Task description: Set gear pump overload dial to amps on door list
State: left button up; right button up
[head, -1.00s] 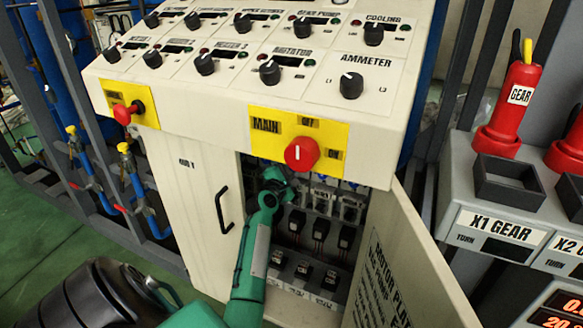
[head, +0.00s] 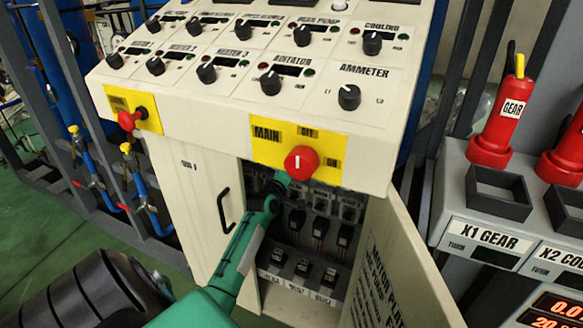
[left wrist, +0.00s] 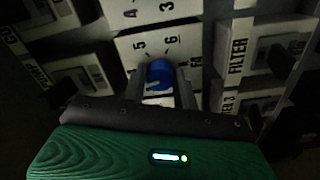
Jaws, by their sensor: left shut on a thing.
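In the left wrist view my left gripper (left wrist: 163,90) is shut on a small blue dial (left wrist: 160,74). The dial has a pale pointer mark, and the numbers 5 and 6 show on the white plate (left wrist: 160,48) just above it. In the head view my left arm reaches into the open cabinet, and the gripper (head: 280,183) is mostly hidden under the panel near the red main switch. The open door (head: 375,285) on the right carries a printed list headed with motor plate wording, partly cut off. My right gripper is not in view.
The sloped control panel (head: 215,95) overhangs the cabinet opening, with the red MAIN switch (head: 301,163) close above my left gripper. Rows of breakers (head: 318,232) fill the cabinet. Beside the dial, a FILTER label (left wrist: 238,54) shows.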

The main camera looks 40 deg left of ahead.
pick_arm(q)
jog(key=shift+m+p, duration=0.35)
jog(key=shift+m, duration=0.55)
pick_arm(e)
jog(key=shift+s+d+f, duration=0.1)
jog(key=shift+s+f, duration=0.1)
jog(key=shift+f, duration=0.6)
pick_arm(q)
jog(key=shift+f, duration=0.1)
jog(key=o, duration=1)
jog(key=shift+v, duration=6.9)
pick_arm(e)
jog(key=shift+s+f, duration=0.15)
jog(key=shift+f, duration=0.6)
